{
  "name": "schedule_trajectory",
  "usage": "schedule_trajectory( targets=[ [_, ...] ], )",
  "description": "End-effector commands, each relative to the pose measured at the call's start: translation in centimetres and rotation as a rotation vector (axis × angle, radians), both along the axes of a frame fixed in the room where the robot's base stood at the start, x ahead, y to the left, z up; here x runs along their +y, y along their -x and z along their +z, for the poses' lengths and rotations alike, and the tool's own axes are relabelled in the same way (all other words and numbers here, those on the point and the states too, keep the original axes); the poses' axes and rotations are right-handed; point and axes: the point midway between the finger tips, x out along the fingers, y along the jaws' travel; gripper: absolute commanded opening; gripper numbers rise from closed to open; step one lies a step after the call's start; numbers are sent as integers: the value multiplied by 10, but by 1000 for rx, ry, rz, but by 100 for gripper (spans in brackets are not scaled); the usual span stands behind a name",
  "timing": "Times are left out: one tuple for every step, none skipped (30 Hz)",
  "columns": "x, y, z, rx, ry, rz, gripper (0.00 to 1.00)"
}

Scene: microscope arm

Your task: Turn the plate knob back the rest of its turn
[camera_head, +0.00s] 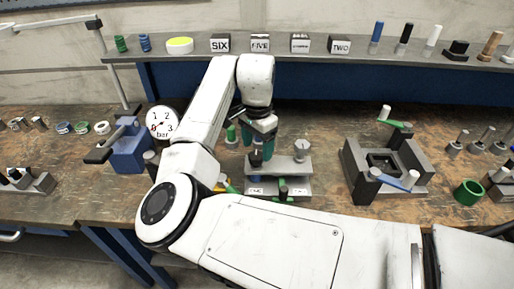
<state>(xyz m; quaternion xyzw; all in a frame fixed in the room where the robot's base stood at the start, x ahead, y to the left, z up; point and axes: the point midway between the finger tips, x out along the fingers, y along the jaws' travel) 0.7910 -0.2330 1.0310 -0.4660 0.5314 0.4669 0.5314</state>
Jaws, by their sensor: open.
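My gripper (262,143), with teal fingers, points down over the left part of a grey two-level plate fixture (288,166) in the middle of the bench. Its jaws are open. A dark upright knob (256,158) stands just below and beside the fingers; I cannot tell whether they touch it or surround it. A grey round-topped knob (302,146) stands at the fixture's right end, clear of the gripper. Small labels and dark and green parts show on the fixture's front. I cannot tell which knob is the plate knob, nor how far it is turned. My arm hides the fixture's near left side.
A green-topped post (231,133) stands close left of my gripper. A pressure gauge (162,122) and blue vise (130,150) are farther left. A grey framed fixture with handles (400,150) and a green ring (468,192) are right. A shelf (340,58) runs behind.

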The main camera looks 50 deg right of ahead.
Motion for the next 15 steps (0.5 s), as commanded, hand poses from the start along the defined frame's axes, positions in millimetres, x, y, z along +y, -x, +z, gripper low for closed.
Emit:
schedule_trajectory(
  targets=[
    [0, 0, -6, 2, -1, 2, 72],
    [0, 0, -9, 1, 0, 2, 72],
    [0, 0, -13, 1, 0, 2, 72],
    [0, 0, -15, 1, -1, 1, 72],
    [0, 0, -17, 1, -1, 1, 72],
    [0, 0, -19, 1, 0, 1, 72],
    [0, 0, -20, 0, 1, 1, 72],
    [0, 0, -21, 0, 1, 1, 72],
    [0, 0, -22, 0, 1, 1, 72],
    [0, 0, -22, 0, 1, 1, 72],
    [0, 0, -22, 0, 1, 0, 72],
    [0, 0, -22, 0, 1, 0, 72],
    [0, 0, -22, 0, 1, 0, 72],
    [0, 0, -22, 0, 1, 0, 72],
    [0, 0, -22, 0, 1, 0, 72]
  ],
)
